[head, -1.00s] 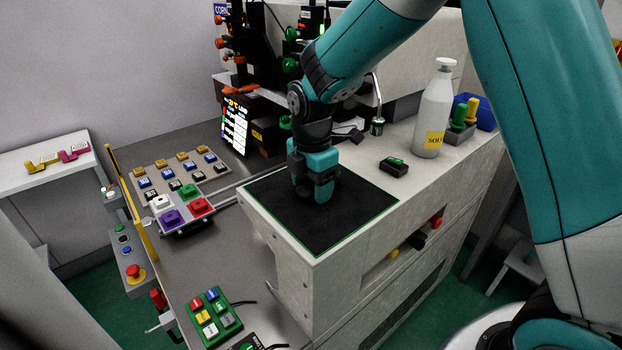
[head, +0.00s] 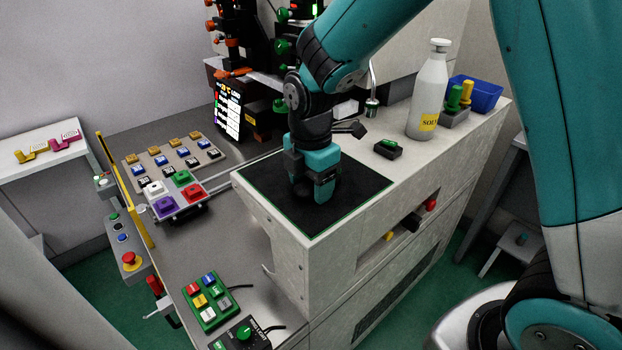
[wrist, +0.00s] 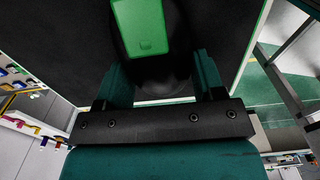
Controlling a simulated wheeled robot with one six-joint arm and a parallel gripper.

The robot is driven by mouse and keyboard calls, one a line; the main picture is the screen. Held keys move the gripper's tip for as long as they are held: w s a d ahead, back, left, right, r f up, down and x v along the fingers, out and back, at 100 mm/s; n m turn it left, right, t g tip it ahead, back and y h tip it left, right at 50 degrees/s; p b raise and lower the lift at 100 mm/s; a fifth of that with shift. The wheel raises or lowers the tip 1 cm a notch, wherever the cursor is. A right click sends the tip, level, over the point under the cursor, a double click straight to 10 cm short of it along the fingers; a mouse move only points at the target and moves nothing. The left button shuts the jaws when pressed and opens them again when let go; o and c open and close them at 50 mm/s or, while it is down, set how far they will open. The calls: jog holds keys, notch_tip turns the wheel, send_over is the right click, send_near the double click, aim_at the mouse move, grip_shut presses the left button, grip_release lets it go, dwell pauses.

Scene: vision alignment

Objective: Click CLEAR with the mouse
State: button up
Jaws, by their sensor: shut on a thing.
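My gripper (head: 313,192) points down over the black mouse mat (head: 349,194) with a green border, on the light cabinet top. Its fingers (wrist: 160,85) are shut on the mouse, a dark rounded body with a bright green patch (wrist: 140,26) in the wrist view. In the head view the gripper mostly hides the mouse. The screen (head: 228,112) stands lit at the back left with several white rows. Its text is too small to read, so I cannot make out CLEAR or a pointer.
A small black and green box (head: 388,149), a white bottle (head: 429,90) and a blue bin (head: 477,94) stand right of the mat. Button panels (head: 172,160) lie on the metal table at left. A green keypad (head: 210,302) is in front. The mat around the gripper is clear.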

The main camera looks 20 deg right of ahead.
dwell(0.4)
jog(key=o, duration=1)
notch_tip(320, 180, up, 17)
jog(key=shift+r, duration=0.2)
